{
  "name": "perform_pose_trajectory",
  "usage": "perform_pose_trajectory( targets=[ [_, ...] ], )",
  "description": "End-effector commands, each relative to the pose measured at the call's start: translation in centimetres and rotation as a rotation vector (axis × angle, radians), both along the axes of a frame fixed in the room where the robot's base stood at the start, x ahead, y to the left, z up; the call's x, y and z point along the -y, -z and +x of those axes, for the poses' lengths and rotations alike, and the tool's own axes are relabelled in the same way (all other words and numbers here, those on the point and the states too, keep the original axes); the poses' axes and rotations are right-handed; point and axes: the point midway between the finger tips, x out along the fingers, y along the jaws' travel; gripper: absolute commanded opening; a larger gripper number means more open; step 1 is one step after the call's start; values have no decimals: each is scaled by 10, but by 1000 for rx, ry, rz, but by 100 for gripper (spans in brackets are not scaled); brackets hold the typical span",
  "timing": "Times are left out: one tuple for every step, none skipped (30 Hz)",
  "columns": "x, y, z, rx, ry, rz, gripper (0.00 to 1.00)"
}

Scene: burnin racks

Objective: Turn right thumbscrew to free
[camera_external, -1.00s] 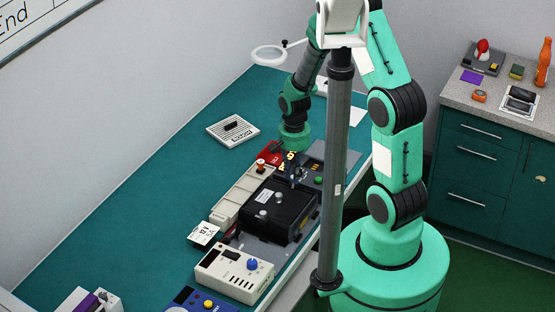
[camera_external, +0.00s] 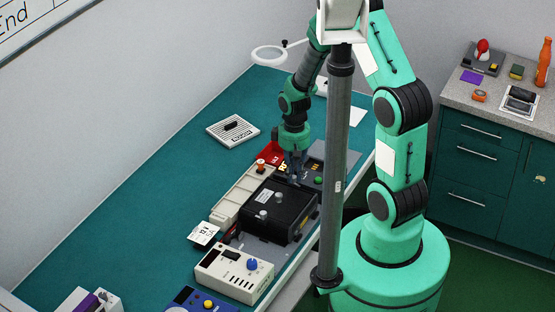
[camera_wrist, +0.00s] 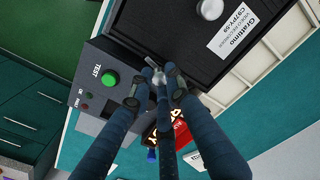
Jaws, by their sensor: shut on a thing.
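A black recorder unit (camera_external: 277,215) with a white label (camera_wrist: 238,34) sits in a grey rack on the bench. My gripper (camera_external: 296,182) points down at the unit's far end. In the wrist view my gripper (camera_wrist: 158,88) has its fingers closed around a small silver thumbscrew (camera_wrist: 159,78) at the unit's edge, beside the TEST panel. The fingers hide much of this thumbscrew. Another round silver knob (camera_wrist: 210,9) shows on the unit, apart from the fingers.
The grey panel (camera_wrist: 98,82) with a green TEST button (camera_wrist: 109,78) lies close to the fingers. A red box (camera_external: 270,154) stands just behind my gripper. A cream meter with a blue knob (camera_external: 252,264) stands in front of the unit. The bench's left side is mostly clear.

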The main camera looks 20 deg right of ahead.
Motion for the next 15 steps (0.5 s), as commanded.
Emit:
perform_pose_trajectory(
  targets=[
    [0,-1,1,1,-32,1,0],
    [0,-1,1,2,-52,1,0],
    [0,-1,1,1,-77,1,0],
    [0,-1,1,2,-95,1,0],
    [0,-1,1,2,-111,1,0],
    [0,-1,1,2,-131,1,0],
    [0,-1,1,2,-143,0,0],
    [0,-1,1,2,-156,0,0],
    [0,-1,1,2,-168,0,0],
    [0,-1,1,2,-177,0,0],
    [0,-1,1,2,-185,0,0],
    [0,-1,1,2,-192,0,0],
    [0,-1,1,2,-197,0,0],
    [0,-1,1,3,-201,1,0],
    [0,-1,1,3,-205,1,0]
  ],
)
